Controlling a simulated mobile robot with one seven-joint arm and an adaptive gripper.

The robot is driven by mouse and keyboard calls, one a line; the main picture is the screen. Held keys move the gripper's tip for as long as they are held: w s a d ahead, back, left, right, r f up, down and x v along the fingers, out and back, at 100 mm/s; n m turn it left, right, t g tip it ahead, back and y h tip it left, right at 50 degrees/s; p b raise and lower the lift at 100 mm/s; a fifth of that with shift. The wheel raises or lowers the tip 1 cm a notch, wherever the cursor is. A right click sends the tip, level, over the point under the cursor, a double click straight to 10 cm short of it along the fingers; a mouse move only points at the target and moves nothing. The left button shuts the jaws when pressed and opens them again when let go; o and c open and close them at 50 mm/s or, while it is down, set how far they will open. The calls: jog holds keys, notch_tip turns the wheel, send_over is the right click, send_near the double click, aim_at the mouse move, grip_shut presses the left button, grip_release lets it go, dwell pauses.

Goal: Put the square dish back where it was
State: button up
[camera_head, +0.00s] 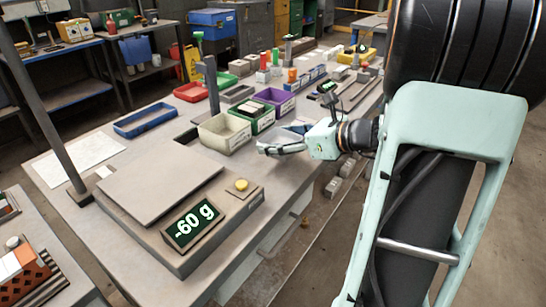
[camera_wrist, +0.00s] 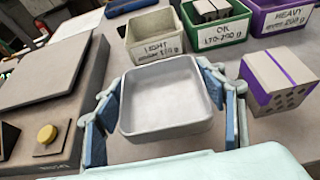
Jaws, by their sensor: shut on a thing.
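The square dish (camera_wrist: 168,128) is pale grey, shallow and empty, and fills the middle of the wrist view. My gripper (camera_wrist: 165,95) is shut on it, with blue-padded fingers against its left and right sides. In the head view my gripper (camera_head: 275,148) is over the front edge of the bench, right of the scale, and the dish (camera_head: 286,137) is partly hidden behind it. I cannot tell whether the dish touches the bench. The scale (camera_head: 155,185) has a bare plate, and its display (camera_head: 193,222) reads -60 g.
Behind the dish stand a cream LIGHT bin (camera_wrist: 155,38), a green OK bin (camera_wrist: 215,30) holding bricks, and a purple HEAVY bin (camera_wrist: 285,18). A purple-striped hollow brick (camera_wrist: 279,80) sits close to the right finger. A blue tray (camera_head: 146,120) lies farther back.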

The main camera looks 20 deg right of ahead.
aim_at(273, 161)
jog(key=shift+w+a+f, duration=0.2)
jog(key=shift+w+f, duration=0.15)
jog(key=shift+f, duration=0.1)
jog(key=shift+w+a+f+b, duration=0.15)
jog(key=shift+f+b, duration=0.2)
jog(key=shift+f, duration=0.6)
jog(key=shift+w+f+b, duration=0.1)
jog(key=shift+f+b, duration=0.2)
jog(key=shift+f, duration=0.6)
jog(key=shift+f, duration=0.2)
jog(key=o, duration=1.2)
jog(key=shift+c, duration=0.2)
jog(key=shift+r, duration=0.1)
